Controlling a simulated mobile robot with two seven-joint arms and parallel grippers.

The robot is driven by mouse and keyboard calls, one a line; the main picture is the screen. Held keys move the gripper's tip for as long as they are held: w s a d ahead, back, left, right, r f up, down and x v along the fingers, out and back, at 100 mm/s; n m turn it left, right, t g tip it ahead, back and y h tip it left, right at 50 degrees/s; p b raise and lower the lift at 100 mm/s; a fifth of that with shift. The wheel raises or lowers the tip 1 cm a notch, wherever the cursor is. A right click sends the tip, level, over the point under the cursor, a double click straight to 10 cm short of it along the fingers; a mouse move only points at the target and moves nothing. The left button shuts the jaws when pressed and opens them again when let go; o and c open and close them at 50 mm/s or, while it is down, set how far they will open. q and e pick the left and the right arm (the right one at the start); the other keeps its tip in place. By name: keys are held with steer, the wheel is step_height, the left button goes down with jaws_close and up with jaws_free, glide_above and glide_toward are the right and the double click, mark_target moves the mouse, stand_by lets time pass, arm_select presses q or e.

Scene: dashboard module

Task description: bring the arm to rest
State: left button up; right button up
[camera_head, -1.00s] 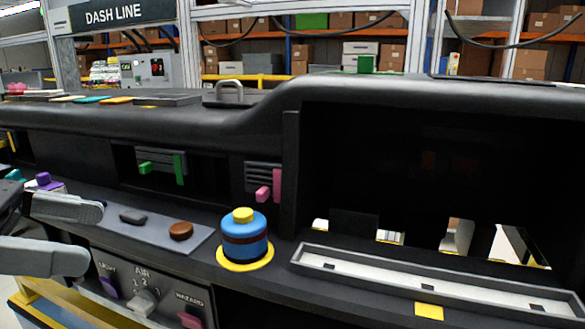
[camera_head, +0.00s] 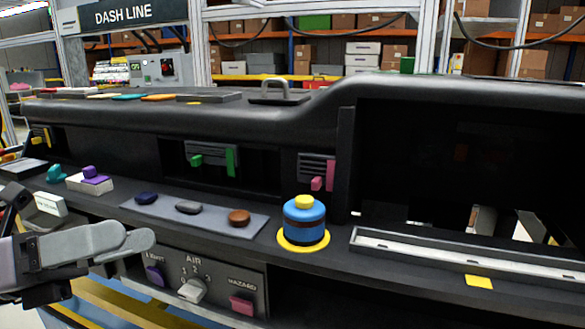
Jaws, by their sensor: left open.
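My left gripper (camera_head: 138,240) is at the lower left of the head view, in front of the dashboard's lower edge. Its grey fingers point right and hold nothing that I can see. The nearer finger partly covers the other. The dashboard module (camera_head: 250,118) is black and spans the view. A blue jar with a yellow knob (camera_head: 304,222) stands upright on a yellow ring on the ledge, right of the gripper and apart from it. My right gripper is not in view.
A grey mat (camera_head: 215,222) with several dark and brown pieces lies on the ledge behind the gripper. A control panel (camera_head: 214,281) with a purple, a white and a pink control sits below. A pale tray (camera_head: 450,249) lies right of the jar. Purple (camera_head: 95,176) and teal pieces stand left.

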arm_select(q)
steer(key=w+a+f+n+t+y, duration=0.25)
steer(key=f+n+t+y, duration=0.55)
steer(key=n, duration=0.6)
steer(key=w+a+f+n+t+y, duration=0.1)
steer(key=w+f+n+t+y, duration=0.35)
steer(key=f+n, duration=0.85)
steer(key=s+d+f+n+g+y, duration=0.2)
steer(key=s+f+n+g, duration=0.2)
steer(key=s+f+n, duration=0.6)
steer(key=s+d+f+n+g+y, duration=0.2)
steer(key=s+f+n+g, duration=0.35)
steer(key=f, duration=0.75)
step_height(320, 180, up, 10)
steer(key=s+a+m+t+p, duration=0.1)
steer(key=p, duration=1.1)
steer(key=shift+s+a+m+t+p, duration=0.15)
steer(key=shift+a+m+t+p, duration=0.1)
steer(key=shift+m+t+p, duration=0.1)
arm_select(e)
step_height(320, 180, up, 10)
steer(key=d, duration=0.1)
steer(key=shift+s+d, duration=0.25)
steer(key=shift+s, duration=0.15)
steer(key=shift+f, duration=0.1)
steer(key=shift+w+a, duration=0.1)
